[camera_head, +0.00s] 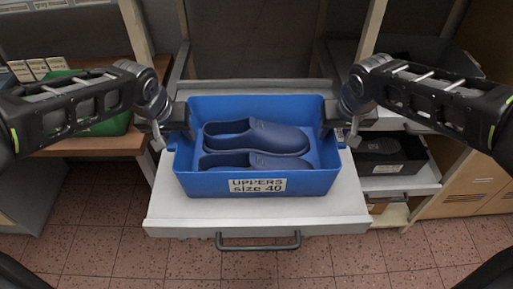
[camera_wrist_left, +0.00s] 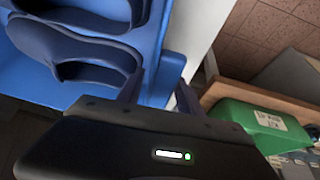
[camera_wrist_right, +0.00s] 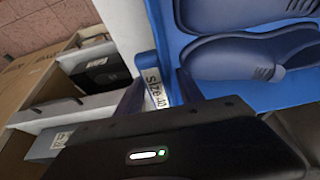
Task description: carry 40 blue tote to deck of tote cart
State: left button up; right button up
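The blue tote (camera_head: 215,184), labelled "UPPERS size 40", sits level on a light grey pull-out shelf (camera_head: 180,215) and holds two dark blue shoe-shaped uppers (camera_head: 255,138). My left gripper (camera_head: 178,134) is at the tote's left end wall; in the left wrist view its fingers (camera_wrist_left: 158,92) stand apart on either side of the tote's rim (camera_wrist_left: 168,72). My right gripper (camera_head: 330,130) is at the right end wall; in the right wrist view its fingers (camera_wrist_right: 160,92) also stand apart astride the rim. I cannot make out firm contact at either end. No cart deck is clearly identifiable.
The shelf has a dark front handle (camera_head: 258,242). At left, a wooden bench (camera_head: 95,146) carries a green bin (camera_head: 112,124) and small boxes. At right, a dark labelled bin (camera_head: 385,170) stands on another shelf beside a wooden cabinet (camera_head: 470,190). Tiled floor (camera_head: 105,235) is clear in front.

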pick_arm(q)
grip_shut()
pick_arm(e)
jog(key=c, duration=0.9)
grip_shut()
pick_arm(q)
jog(key=shift+r, duration=0.1)
pick_arm(e)
jog(key=shift+r, duration=0.1)
